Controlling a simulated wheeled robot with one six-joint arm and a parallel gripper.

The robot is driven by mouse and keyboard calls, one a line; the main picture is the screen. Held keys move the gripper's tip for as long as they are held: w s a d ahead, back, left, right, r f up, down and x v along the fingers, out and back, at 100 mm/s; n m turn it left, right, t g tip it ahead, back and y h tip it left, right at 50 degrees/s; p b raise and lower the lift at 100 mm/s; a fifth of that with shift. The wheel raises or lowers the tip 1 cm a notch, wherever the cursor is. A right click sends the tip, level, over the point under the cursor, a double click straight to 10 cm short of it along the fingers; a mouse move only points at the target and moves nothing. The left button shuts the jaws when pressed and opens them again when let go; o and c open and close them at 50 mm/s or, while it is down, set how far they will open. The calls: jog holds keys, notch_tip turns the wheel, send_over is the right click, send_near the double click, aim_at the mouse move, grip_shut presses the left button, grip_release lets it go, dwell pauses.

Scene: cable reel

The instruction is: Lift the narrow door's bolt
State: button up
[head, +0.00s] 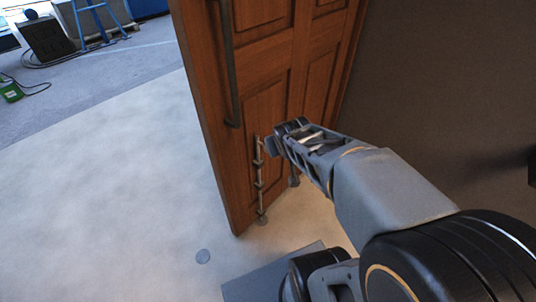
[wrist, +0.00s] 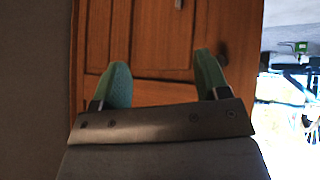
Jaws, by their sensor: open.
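The narrow door (head: 262,112) is brown panelled wood and stands open over the pale floor in the head view. Its bolt (head: 260,178) is a thin grey upright rod on the lower door face, near the free edge, with its foot low at the door's bottom. My gripper (head: 274,142) is beside the bolt's upper end in the head view; I cannot tell whether they touch. In the wrist view my gripper (wrist: 163,72) shows two green fingers apart with only the door face (wrist: 160,55) between them. The bolt is not clearly seen there.
A long dark pull handle (head: 231,70) runs down the door above the bolt. A dark wall (head: 440,90) stands to the right. The pale floor (head: 110,200) at left is clear.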

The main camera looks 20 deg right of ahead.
jog(key=w+d+f+n+t+y+b, duration=0.2)
jog(key=d+f+t+b, duration=0.1)
jog(key=f+b, duration=0.4)
jog(key=w+d+f+n+t+y+b, duration=0.1)
jog(key=w+d+f+t+y+b, duration=0.15)
jog(key=f+b, duration=0.4)
jog(key=w+d+f+n+t+y+b, duration=0.25)
jog(key=f+t+b, duration=0.2)
jog(key=f, duration=0.55)
jog(key=shift+m+h, duration=0.25)
jog(key=shift+h, duration=0.05)
jog(key=b+x, duration=0.2)
jog(key=x, duration=1.1)
jog(key=shift+w+a, duration=0.15)
jog(key=shift+a, duration=0.1)
jog(key=shift+c, duration=0.5)
